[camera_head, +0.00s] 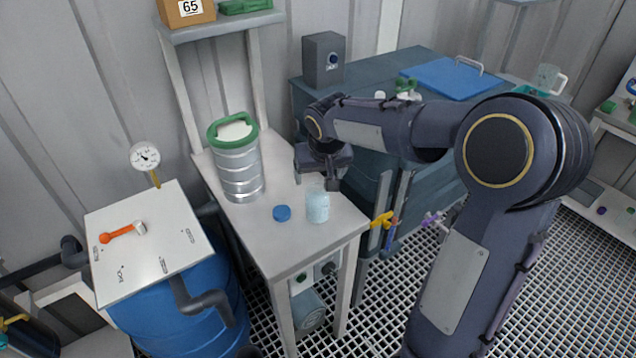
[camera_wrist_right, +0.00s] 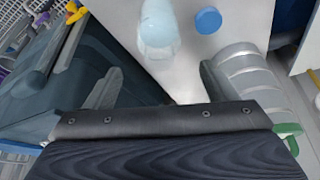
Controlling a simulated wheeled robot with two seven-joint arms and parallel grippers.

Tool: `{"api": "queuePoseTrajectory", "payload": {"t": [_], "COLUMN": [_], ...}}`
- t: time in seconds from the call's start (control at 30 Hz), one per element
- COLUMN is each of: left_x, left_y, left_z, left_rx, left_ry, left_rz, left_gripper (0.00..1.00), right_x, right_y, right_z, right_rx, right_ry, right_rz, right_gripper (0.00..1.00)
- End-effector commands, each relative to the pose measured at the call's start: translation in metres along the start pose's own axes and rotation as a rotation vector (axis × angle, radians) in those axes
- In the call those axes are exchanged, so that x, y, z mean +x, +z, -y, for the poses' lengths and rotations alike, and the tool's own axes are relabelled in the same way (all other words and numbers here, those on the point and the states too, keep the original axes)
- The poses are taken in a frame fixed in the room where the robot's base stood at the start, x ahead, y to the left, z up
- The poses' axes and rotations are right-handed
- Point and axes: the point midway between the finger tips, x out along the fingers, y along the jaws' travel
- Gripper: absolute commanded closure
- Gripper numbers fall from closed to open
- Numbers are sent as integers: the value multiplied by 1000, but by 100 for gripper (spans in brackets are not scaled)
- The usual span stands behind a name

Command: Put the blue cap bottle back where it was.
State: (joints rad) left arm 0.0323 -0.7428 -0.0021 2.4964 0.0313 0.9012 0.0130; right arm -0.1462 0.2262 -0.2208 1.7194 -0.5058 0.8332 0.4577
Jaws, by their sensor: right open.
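A clear bottle (camera_head: 317,206) with pale blue contents stands upright near the front edge of the narrow white table (camera_head: 254,233). A blue cap (camera_head: 282,213) lies on the table just left of the bottle, apart from it. The bottle (camera_wrist_right: 158,28) and the blue cap (camera_wrist_right: 208,20) also show at the top of the right wrist view. My right gripper (camera_head: 326,184) is just above and behind the bottle. In the wrist view its fingers (camera_wrist_right: 158,82) are spread with nothing between them, and the bottle is beyond the tips. My left gripper is not in view.
A ribbed metal canister (camera_head: 239,172) with a green rim stands left of my right gripper. A blue-grey cabinet (camera_head: 370,159) adjoins the table on the right. A blue drum (camera_head: 190,308) with a white top (camera_head: 135,262) stands at left. The table's front left is clear.

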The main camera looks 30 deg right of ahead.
Motion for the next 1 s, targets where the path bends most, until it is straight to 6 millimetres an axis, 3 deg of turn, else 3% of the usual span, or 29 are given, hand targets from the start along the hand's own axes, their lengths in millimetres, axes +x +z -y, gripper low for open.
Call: {"api": "queuePoseTrajectory", "payload": {"t": [0.1, 0.23, 0.37, 0.47, 0.6, 0.73, 0.9, 1.0], "left_x": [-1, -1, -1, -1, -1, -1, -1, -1], "left_y": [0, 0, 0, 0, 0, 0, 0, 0], "left_z": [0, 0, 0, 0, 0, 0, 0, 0], "left_rx": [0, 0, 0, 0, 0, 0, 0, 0], "left_ry": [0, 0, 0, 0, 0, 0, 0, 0], "left_rz": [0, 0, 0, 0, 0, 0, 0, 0], "left_gripper": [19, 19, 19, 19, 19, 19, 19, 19], "right_x": [-19, -31, -47, -68, -98, -111, -112, -111], "right_y": [-1, 0, 22, 62, 140, 203, 252, 262], "right_z": [0, 0, -5, -9, -5, 6, 18, 21], "right_rx": [1, 1, 6, 6, -13, -37, -61, -67], "right_ry": [-1, -2, -48, -135, -277, -376, -441, -454], "right_rz": [-3, -2, 9, 20, 20, 2, -20, -25], "right_gripper": [22, 22, 22, 22, 22, 22, 22, 22]}}
